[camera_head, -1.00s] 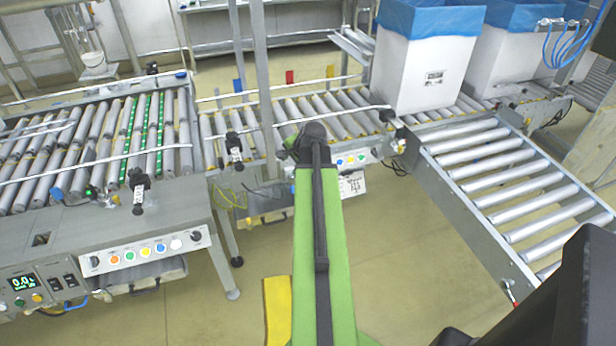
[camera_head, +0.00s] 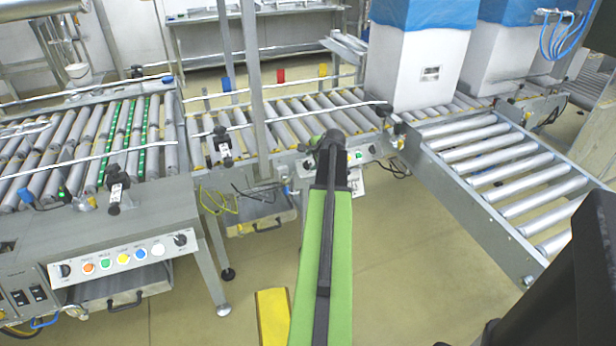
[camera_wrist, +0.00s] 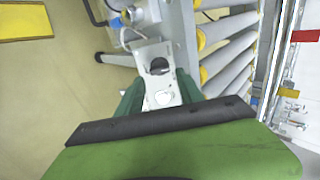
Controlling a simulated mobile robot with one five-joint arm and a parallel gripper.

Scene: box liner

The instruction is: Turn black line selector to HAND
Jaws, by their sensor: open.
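In the wrist view a black selector knob (camera_wrist: 159,66) sits on a white panel (camera_wrist: 150,50), roughly between my fingers. My gripper (camera_wrist: 158,84) is open, with its dark green fingers on either side of the panel. Whether the fingers touch it, and the knob's labels, cannot be told. In the head view my arm ends over the middle control panel (camera_head: 357,157), hiding much of it and my gripper. A black knob (camera_head: 372,149) shows at that panel's right end. The left panel (camera_head: 125,257) has black knobs at its left (camera_head: 64,270) and right (camera_head: 180,239) ends around several coloured buttons.
Roller conveyors (camera_head: 300,112) run behind the panels. White boxes with blue liners (camera_head: 425,12) stand at the back right. A lower roller section (camera_head: 505,170) extends to the right. A yellow block or strip (camera_head: 272,316) lies on the open floor (camera_head: 400,270).

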